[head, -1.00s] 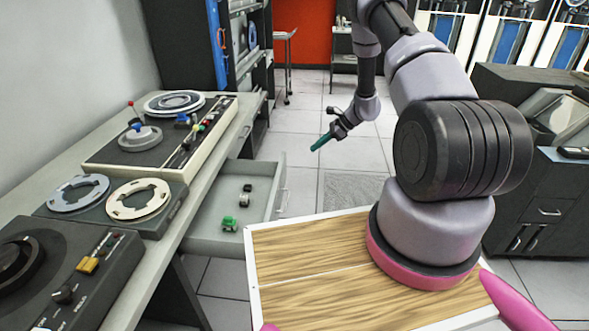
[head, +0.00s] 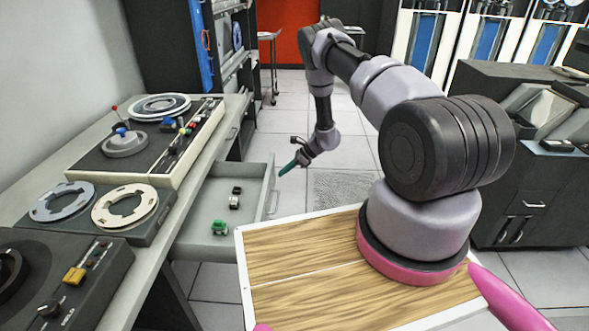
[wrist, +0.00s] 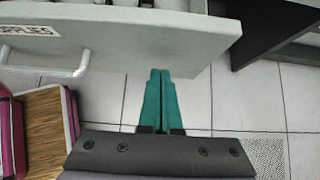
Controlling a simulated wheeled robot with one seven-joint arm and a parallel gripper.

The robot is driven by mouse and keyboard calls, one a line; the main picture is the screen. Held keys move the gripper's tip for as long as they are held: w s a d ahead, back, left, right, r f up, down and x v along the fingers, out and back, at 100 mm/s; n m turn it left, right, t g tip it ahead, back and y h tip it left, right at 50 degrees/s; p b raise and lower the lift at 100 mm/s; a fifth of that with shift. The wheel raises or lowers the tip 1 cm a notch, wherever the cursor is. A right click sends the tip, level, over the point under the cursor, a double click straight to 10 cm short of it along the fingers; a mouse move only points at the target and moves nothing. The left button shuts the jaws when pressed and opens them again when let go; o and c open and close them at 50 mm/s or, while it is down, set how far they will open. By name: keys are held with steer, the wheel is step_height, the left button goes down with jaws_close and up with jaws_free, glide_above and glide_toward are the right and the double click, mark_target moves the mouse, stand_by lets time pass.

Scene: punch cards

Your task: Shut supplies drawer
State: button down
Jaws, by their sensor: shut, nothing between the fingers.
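The supplies drawer (head: 204,243) is pulled out from under the long desk, with a green item and some small dark items inside it. In the wrist view its grey front panel (wrist: 150,45) carries a label reading "PPLIES", cut off at the left edge, and a bar handle (wrist: 50,68). My gripper (head: 284,171) has green fingers, shut and empty, just outside the drawer front near its far end. In the wrist view my gripper (wrist: 159,75) points at the panel's lower edge, to the right of the handle. I cannot tell whether it touches the panel.
The desk (head: 115,290) holds reel decks and a control console (head: 150,140). My wooden-topped base stands close to the drawer's near side. Dark cabinets (head: 520,205) stand at the right. Tiled floor (head: 345,155) is open beyond the drawer front.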

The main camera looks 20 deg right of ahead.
steer(key=shift+w+a, duration=0.25)
steer(key=shift+a, duration=0.4)
